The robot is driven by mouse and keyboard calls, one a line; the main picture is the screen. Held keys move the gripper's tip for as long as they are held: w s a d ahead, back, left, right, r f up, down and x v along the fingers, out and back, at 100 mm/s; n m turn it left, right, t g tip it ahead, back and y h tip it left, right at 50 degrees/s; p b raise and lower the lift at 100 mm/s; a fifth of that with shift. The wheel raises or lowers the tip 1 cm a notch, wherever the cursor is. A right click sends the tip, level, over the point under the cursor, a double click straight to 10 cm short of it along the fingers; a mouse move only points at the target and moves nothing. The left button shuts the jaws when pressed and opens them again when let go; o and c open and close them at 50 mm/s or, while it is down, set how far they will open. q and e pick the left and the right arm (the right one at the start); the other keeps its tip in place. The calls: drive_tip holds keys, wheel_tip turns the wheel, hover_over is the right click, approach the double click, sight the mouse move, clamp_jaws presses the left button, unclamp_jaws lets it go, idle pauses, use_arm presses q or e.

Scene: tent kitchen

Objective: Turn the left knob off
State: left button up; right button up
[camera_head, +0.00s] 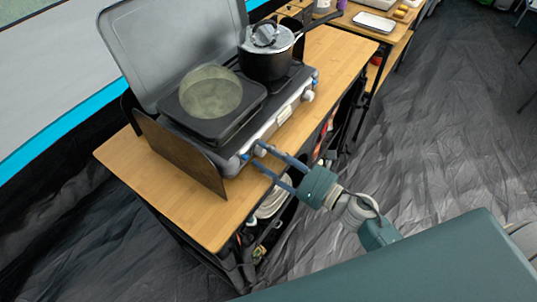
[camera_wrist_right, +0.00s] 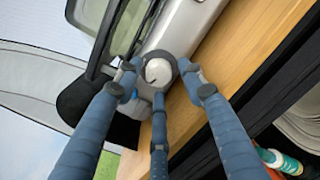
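The camp stove (camera_head: 270,125) stands on the wooden table, its lid raised. The left knob is at the near left end of the stove's front, largely covered by my fingers in the head view. In the right wrist view this pale round knob (camera_wrist_right: 158,72) sits between my fingertips. My right gripper (camera_head: 262,156) reaches in from the lower right, its fingers apart around the knob. It also shows in the right wrist view (camera_wrist_right: 160,82); I cannot tell whether the fingertips touch the knob. The right knob (camera_head: 307,96) is free. My left gripper is not in view.
A dark square pan with a round greenish glass lid (camera_head: 210,92) is on the left burner. A black pot (camera_head: 266,62) is on the right burner. A side windshield (camera_head: 178,152) stands left of the knob. The wooden table (camera_head: 185,205) is bare in front.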

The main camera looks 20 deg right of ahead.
clamp_jaws()
drive_tip(key=m+p, duration=0.2)
drive_tip(key=m, duration=0.1)
drive_tip(key=shift+s+m, duration=0.1)
drive_tip(key=shift+m, duration=0.2)
drive_tip(key=m+p, duration=0.2)
drive_tip(key=m, duration=0.1)
drive_tip(key=shift+m+g, duration=0.3)
drive_tip(key=m+p, duration=0.2)
drive_tip(key=m, duration=0.1)
drive_tip(key=shift+m+p, duration=0.5)
drive_tip(key=shift+m, duration=1.1)
drive_tip(key=shift+a, duration=0.1)
